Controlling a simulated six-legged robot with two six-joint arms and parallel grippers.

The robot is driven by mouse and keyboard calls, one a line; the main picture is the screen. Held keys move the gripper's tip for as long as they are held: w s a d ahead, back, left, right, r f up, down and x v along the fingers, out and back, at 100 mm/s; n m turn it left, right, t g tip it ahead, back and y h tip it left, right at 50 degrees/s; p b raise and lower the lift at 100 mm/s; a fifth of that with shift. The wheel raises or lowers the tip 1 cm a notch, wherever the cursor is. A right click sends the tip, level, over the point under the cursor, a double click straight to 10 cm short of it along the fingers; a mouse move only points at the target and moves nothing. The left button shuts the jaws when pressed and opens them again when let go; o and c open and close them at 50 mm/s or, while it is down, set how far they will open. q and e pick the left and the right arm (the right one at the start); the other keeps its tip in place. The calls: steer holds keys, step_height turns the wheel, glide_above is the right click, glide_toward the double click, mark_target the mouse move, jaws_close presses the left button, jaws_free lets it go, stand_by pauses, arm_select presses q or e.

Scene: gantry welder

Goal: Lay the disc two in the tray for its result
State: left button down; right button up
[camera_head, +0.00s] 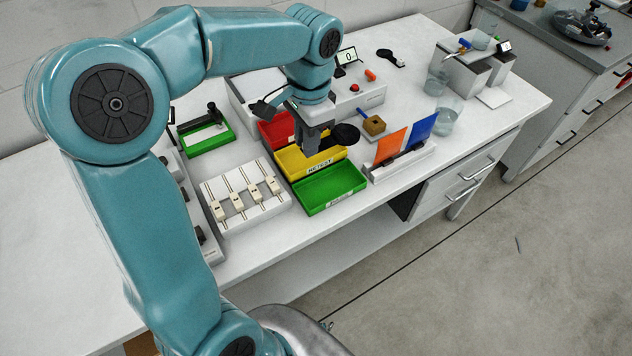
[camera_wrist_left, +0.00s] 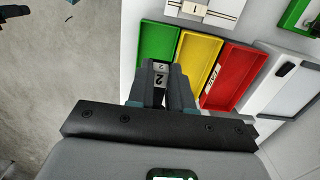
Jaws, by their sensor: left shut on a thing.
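My left gripper (camera_head: 316,146) is shut on disc two, above the yellow tray (camera_head: 296,164). A dark round disc (camera_head: 345,134) sticks out to the right of the fingers. In the left wrist view, a pale tab marked 2 (camera_wrist_left: 160,72) shows between the fingertips; the rest of the disc is hidden there. The yellow tray carries a RETEST label. The green tray (camera_head: 335,186) lies in front of it and the red tray (camera_head: 272,131) behind it. The red tray's label reads FAIL in the left wrist view (camera_wrist_left: 213,76). My right gripper is out of view.
A white rack with several slides (camera_head: 245,200) stands left of the trays. A stand with orange (camera_head: 390,146) and blue (camera_head: 422,129) plates is on the right. A grey instrument (camera_head: 370,97) stands behind, with glass beakers (camera_head: 446,118) farther right.

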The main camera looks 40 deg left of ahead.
arm_select(q)
glide_above(309, 199)
step_height(309, 199, down, 11)
steer(key=shift+f, duration=0.15)
step_height(309, 199, down, 4)
steer(key=shift+w+r, duration=0.1)
steer(key=shift+w, duration=0.05)
steer(key=shift+f, duration=0.2)
steer(key=shift+f+b, duration=0.55)
steer(key=shift+b, duration=0.2)
steer(key=shift+f, duration=0.1)
steer(key=c, duration=1)
jaws_free()
steer(key=shift+c, duration=0.2)
